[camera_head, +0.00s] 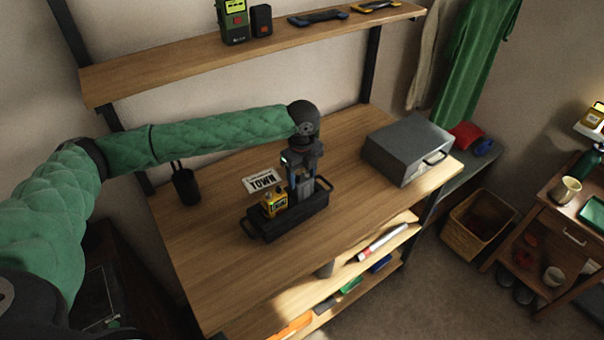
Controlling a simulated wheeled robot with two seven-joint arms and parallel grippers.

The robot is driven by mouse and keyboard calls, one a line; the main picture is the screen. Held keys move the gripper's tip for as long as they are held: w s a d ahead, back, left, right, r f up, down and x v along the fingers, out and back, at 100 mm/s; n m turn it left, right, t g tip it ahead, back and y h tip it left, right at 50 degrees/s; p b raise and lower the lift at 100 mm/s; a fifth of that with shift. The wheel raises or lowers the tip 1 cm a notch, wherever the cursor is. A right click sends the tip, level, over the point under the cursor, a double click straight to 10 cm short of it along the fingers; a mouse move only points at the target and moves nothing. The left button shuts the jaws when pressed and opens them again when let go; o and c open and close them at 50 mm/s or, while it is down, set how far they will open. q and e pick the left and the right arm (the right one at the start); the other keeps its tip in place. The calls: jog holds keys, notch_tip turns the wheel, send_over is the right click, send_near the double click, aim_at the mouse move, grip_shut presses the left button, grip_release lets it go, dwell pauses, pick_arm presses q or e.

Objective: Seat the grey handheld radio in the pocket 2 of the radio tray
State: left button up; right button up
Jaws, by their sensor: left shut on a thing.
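The black radio tray (316,207) with end handles sits on the wooden workbench. A yellow radio (275,204) stands in its left part. My left gripper (300,186) points down over the tray, right of the yellow radio. It is shut on a dark grey thing, which I take as the grey handheld radio; the fingers mostly hide it. Its lower end is at the tray's top, and I cannot tell how deep it sits or in which pocket. My right gripper is not in view.
A grey metal box (408,150) is at the bench's right end, and a black cup-like object (186,187) at the left. A shelf (200,68) with a green radio (233,20) hangs above. The bench front is clear.

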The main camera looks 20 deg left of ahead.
pick_arm(q)
jog(key=o, duration=1.5)
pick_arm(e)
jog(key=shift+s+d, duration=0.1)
pick_arm(q)
jog(key=shift+r+b, duration=0.35)
jog(key=shift+r, duration=0.05)
notch_tip(320, 180, up, 12)
jog(key=b, duration=0.4)
jog(key=shift+f, duration=0.25)
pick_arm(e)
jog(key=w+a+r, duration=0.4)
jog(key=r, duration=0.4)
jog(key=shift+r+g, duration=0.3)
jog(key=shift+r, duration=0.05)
pick_arm(q)
jog(key=shift+f, duration=0.1)
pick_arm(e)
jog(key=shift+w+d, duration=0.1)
